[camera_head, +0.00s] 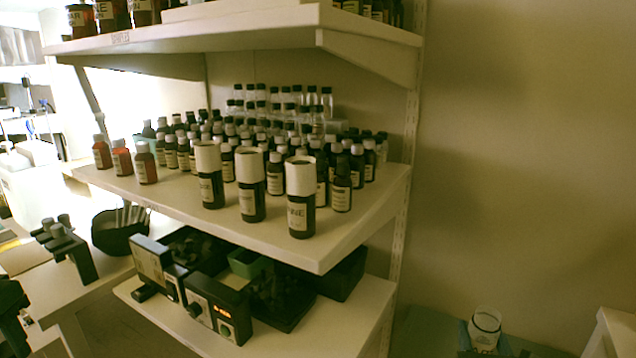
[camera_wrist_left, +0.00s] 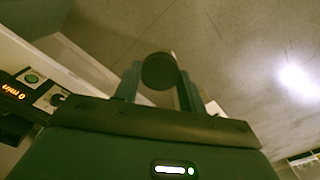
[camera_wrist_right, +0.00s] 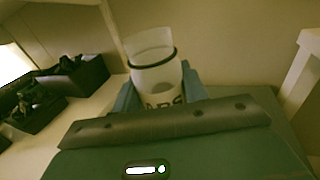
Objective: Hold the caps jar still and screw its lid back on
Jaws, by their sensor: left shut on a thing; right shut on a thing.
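The caps jar (camera_wrist_right: 152,74) is a clear cylinder with a dark ring and a white label with partly hidden lettering. My right gripper (camera_wrist_right: 160,90) is shut on its sides, and the clear rim stands free above the fingers. In the head view the jar (camera_head: 486,321) shows at the bottom right, upright, its top open, in my right gripper (camera_head: 484,338). In the left wrist view a round dark disc, which looks like the lid (camera_wrist_left: 159,71), sits between the fingers of my left gripper (camera_wrist_left: 160,86), which is shut on it. The jar does not show in that view.
A shelf (camera_head: 345,232) with rows of brown bottles stands left of the jar. Below it a lower shelf (camera_head: 340,320) holds a device with a lit display (camera_head: 213,307) and dark trays. A pale table edge (camera_head: 615,325) is at the far right.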

